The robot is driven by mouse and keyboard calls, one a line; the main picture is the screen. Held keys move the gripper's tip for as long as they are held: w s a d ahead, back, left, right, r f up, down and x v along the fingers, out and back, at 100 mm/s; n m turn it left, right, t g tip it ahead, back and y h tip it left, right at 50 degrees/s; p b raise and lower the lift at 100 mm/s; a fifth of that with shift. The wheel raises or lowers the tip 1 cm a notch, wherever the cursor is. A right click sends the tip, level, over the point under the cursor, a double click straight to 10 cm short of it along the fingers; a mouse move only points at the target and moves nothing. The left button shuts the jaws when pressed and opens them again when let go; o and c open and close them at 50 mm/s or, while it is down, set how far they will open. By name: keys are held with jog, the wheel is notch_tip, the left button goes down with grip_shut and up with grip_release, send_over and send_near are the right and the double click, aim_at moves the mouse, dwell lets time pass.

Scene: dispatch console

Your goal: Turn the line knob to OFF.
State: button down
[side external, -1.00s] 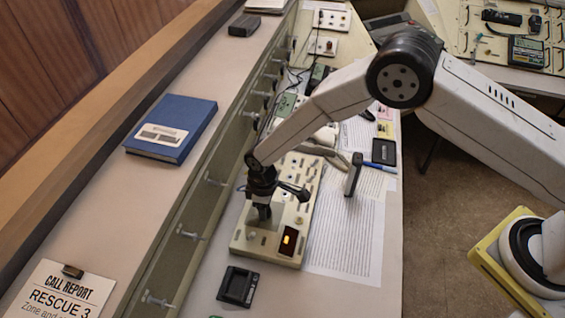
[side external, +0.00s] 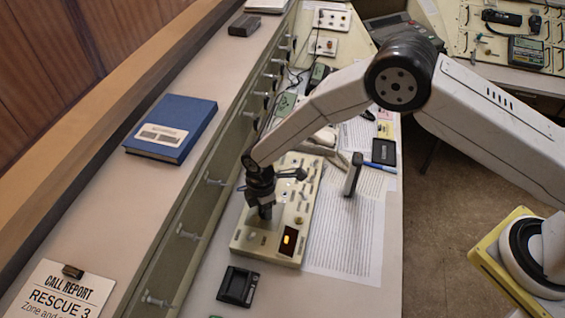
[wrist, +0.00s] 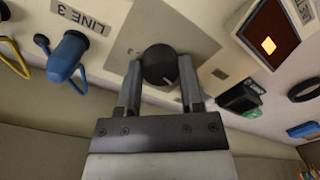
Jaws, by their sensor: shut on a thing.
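The line knob (wrist: 158,66) is round and black, with a short pale mark toward its lower right in the wrist view. It sits on a grey plate (wrist: 205,42) on the console panel. My gripper (wrist: 160,68) has one finger on each side of the knob and is shut on it. In the side external view my gripper (side external: 265,212) points down at the near end of the cream panel (side external: 252,246) and hides the knob. A "LINE 3" label (wrist: 70,15) lies to the left of the plate. No OFF marking is readable.
An amber-lit indicator (wrist: 268,46) sits right of the knob. A black cradle (side external: 238,286) lies before the panel.

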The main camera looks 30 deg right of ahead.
jog(key=shift+a, duration=0.1)
jog(key=shift+c, duration=1.1)
grip_release()
jog(key=shift+r, duration=0.1)
jog(key=shift+w+r, duration=0.15)
jog(key=shift+r, duration=1.75)
jog(key=shift+w+r, duration=0.1)
jog(key=shift+r, duration=1.8)
